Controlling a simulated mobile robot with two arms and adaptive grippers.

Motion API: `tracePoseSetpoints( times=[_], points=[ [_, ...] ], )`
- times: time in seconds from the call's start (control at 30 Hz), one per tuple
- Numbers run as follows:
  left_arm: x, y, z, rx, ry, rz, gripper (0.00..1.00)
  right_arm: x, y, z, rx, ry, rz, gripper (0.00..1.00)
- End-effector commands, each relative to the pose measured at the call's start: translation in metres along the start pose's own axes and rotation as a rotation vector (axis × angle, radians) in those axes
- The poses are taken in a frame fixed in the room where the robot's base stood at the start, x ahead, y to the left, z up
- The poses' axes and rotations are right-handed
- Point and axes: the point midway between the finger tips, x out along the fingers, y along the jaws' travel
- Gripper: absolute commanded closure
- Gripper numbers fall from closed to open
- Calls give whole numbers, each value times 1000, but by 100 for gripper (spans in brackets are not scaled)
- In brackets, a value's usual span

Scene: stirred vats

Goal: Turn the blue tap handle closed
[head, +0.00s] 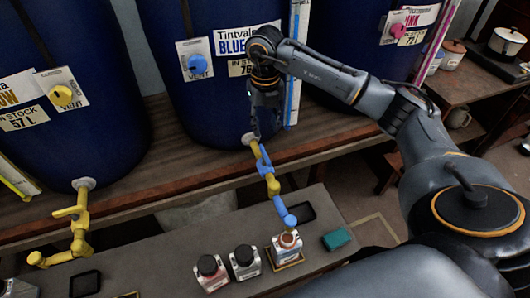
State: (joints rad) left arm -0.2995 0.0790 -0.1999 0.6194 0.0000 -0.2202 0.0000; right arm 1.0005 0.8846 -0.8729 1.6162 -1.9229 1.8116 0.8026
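The blue tap handle (263,165) sits on the middle tap, which has yellow parts and a blue spout (283,211) and comes from the foot of the middle blue vat (215,105). My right gripper (266,132) points down in front of this vat, just above the tap's yellow inlet and the handle. It looks apart from the handle, though contact is hard to judge. Its dark fingers blend with the vat, so their opening is unclear. An open glass jar (287,245) stands beneath the spout on a small tray. My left gripper is out of view.
A yellow tap (78,225) hangs from the left vat (65,140). Two dark-capped jars (211,271) (244,262) stand left of the open jar. A teal block (337,239) lies to its right. A clear gauge tube (294,100) stands close beside my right gripper.

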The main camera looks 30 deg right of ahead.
Motion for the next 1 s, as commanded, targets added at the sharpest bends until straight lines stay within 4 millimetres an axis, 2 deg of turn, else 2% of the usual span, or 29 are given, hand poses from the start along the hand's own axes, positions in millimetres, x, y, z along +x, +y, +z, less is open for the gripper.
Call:
tracePoseSetpoints(
  times=[0.3,0.5,0.7,1.0],
  points=[
    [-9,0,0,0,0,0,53,68,1,-2,-2,6,2,64],
    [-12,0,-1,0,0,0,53,101,2,-1,-2,4,3,64],
    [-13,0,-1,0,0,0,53,116,2,-1,-3,3,4,64],
    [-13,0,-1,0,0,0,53,117,2,-1,-3,1,4,66]
  ],
)
